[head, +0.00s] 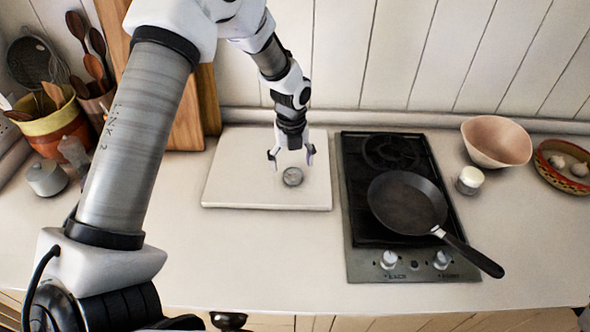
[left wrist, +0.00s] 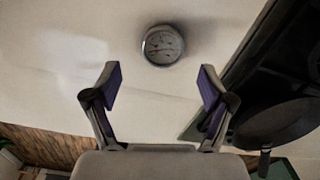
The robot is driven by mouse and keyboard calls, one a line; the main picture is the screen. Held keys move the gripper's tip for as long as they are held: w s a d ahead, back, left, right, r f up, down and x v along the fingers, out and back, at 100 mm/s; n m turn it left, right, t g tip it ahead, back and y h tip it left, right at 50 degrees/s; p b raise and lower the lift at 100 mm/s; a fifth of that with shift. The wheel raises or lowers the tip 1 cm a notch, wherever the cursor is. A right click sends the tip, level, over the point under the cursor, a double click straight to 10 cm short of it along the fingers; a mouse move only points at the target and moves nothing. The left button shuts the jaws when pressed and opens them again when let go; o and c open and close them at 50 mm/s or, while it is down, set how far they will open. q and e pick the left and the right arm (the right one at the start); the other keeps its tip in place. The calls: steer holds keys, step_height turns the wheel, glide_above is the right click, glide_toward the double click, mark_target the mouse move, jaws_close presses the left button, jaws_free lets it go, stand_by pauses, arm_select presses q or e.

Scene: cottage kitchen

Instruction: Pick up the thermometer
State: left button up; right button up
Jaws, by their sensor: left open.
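The thermometer (head: 292,177) is a small round dial with a metal rim. It lies on a pale board (head: 235,187) on the counter, left of the stove. My right gripper is not in view.
A gas stove (head: 362,235) with a black frying pan (head: 407,203) stands right of the board. Further right are a small jar (head: 469,180), a pinkish bowl (head: 496,142) and a dish (head: 567,180). Utensil pots (head: 55,128) stand at the left. The counter in front of the board is clear.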

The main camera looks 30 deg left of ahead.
mark_target(294, 172)
arm_select(q)
steer(key=shift+s+f+p, duration=0.35)
steer(key=shift+f+p, duration=0.1)
steer(key=shift+f, duration=0.3)
steer(key=f, duration=0.1)
steer(key=w+f, duration=0.1)
steer(key=f, duration=0.1)
steer(key=shift+w+a, duration=0.15)
steer(key=shift+w, duration=0.15)
steer(key=shift+w+f, duration=0.2)
steer(key=shift+w, duration=0.05)
steer(key=shift+s+r, duration=0.35)
steer(key=shift+s, duration=0.15)
steer(key=c, duration=1.1)
steer(key=shift+c, duration=0.8)
steer(key=shift+w+f, duration=0.1)
steer(key=shift+w, duration=0.05)
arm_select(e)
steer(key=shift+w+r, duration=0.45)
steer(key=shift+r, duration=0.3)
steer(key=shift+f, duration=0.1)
